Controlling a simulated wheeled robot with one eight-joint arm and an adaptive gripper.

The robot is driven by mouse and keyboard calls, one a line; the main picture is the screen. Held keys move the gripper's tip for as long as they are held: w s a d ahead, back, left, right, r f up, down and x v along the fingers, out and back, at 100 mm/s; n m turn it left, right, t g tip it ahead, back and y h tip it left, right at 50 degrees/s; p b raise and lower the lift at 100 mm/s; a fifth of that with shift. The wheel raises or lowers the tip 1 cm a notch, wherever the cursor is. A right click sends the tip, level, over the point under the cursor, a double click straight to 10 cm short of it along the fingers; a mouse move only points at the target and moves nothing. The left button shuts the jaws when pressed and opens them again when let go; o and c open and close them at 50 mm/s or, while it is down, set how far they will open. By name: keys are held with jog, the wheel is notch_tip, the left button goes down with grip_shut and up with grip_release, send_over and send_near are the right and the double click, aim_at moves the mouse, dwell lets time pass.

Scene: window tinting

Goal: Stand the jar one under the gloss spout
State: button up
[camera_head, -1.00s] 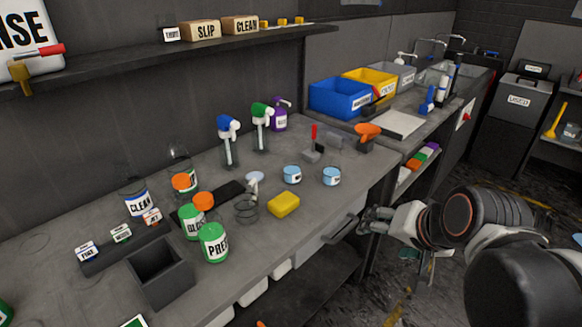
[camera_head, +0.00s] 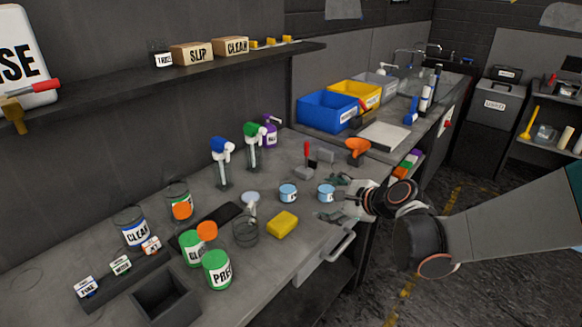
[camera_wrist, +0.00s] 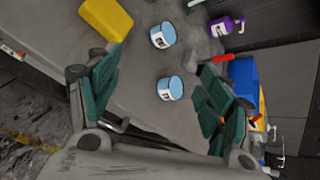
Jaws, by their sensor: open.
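Two small light-blue jars with white labels stand upright on the bench, a left one (camera_head: 288,193) and a right one (camera_head: 326,192). Their labels are too small to read, so I cannot tell which is jar one. My gripper (camera_head: 333,199) is open at the bench's front edge, beside the right jar. In the wrist view, my gripper's spread fingers (camera_wrist: 160,80) lie either side of the right jar (camera_wrist: 171,91), with the left jar (camera_wrist: 163,36) farther off. A green container marked "GL…" (camera_head: 192,249) stands left of the jars; I cannot make out a gloss spout.
A yellow sponge (camera_head: 282,224) lies left of my gripper. A green PREP container (camera_head: 217,270), a wire-like ring holder (camera_head: 245,232) and spray bottles (camera_head: 222,165) stand farther left. A red-handled tool (camera_head: 306,158) stands behind the jars. A blue bin (camera_head: 327,112) is at the back.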

aim_at(293, 186)
jog(key=w+f+m, duration=0.2)
jog(key=m, duration=0.1)
jog(key=w+a+f+m+t+y+p, duration=0.1)
jog(key=w+f+m, duration=0.1)
jog(key=w+a+f+m+y+p, duration=0.1)
jog(key=w+m, duration=0.1)
jog(key=m, duration=0.1)
jog(key=shift+w+f+m, duration=0.3)
jog(key=shift+f, duration=0.1)
jog(key=shift+w+a+f+t, duration=0.1)
jog(key=shift+w+t, duration=0.05)
jog(key=shift+t, duration=0.15)
jog(key=b+x, duration=0.2)
jog(key=x, duration=0.5)
jog(key=shift+w+a, duration=0.25)
jog(key=shift+a, duration=0.05)
jog(key=shift+r+b+x, duration=0.2)
jog(key=shift+b+x, duration=0.1)
jog(key=shift+x, duration=0.65)
jog(key=shift+r+b+x, duration=0.25)
jog(key=shift+b+x, duration=0.1)
jog(key=shift+x, duration=0.6)
jog(key=shift+r+b+x, duration=0.2)
jog(key=shift+b+x, duration=0.1)
jog(key=shift+x, duration=0.65)
jog(key=shift+w+a, duration=0.1)
jog(key=shift+a, duration=0.1)
jog(key=shift+c, duration=0.2)
jog(key=c, duration=1.2)
jog(key=shift+r, duration=0.1)
